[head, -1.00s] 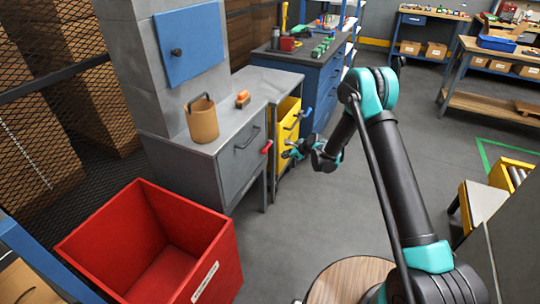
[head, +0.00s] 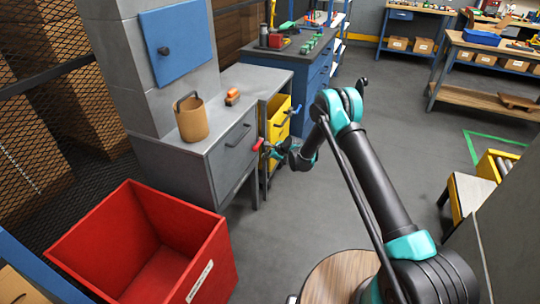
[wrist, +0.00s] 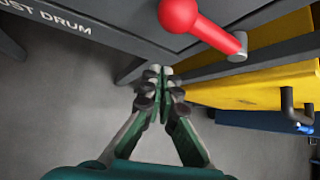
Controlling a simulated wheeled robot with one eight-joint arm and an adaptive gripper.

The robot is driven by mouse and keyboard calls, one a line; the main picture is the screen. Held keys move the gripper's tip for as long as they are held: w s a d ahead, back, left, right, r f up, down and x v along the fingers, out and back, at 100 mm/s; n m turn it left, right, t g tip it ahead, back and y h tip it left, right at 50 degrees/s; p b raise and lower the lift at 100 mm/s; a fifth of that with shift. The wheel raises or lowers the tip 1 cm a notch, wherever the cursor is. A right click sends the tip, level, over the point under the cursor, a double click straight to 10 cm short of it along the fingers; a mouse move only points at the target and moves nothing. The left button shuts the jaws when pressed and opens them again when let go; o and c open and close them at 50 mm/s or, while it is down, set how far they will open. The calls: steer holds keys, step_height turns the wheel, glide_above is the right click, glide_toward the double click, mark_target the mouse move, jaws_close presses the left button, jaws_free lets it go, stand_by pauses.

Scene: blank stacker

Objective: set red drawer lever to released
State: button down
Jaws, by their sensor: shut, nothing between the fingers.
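The red lever (wrist: 205,25) is mounted at the right side of the grey drawer front (head: 232,155). In the wrist view it is large, with a round red knob at the upper left and its shaft running down right to a metal pivot. In the head view the red lever (head: 258,144) shows small beside my gripper (head: 272,151). In the wrist view my gripper (wrist: 158,72) is shut and empty, its fingertips just below and left of the lever, apparently apart from it in the picture. The depth gap is hard to tell.
A yellow cabinet (head: 278,117) with dark and blue handles stands right of the grey cabinet. A brown container (head: 192,122) and an orange-topped brush (head: 232,96) sit on the grey top. A red bin (head: 75,250) stands in front left.

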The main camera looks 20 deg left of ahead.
mark_target(258, 144)
steer(key=shift+s+a+r, duration=0.25)
steer(key=shift+a+r, duration=0.3)
steer(key=shift+r, duration=0.25)
steer(key=shift+s+a+r, duration=0.25)
steer(key=shift+a+r, duration=0.3)
steer(key=shift+r, duration=0.2)
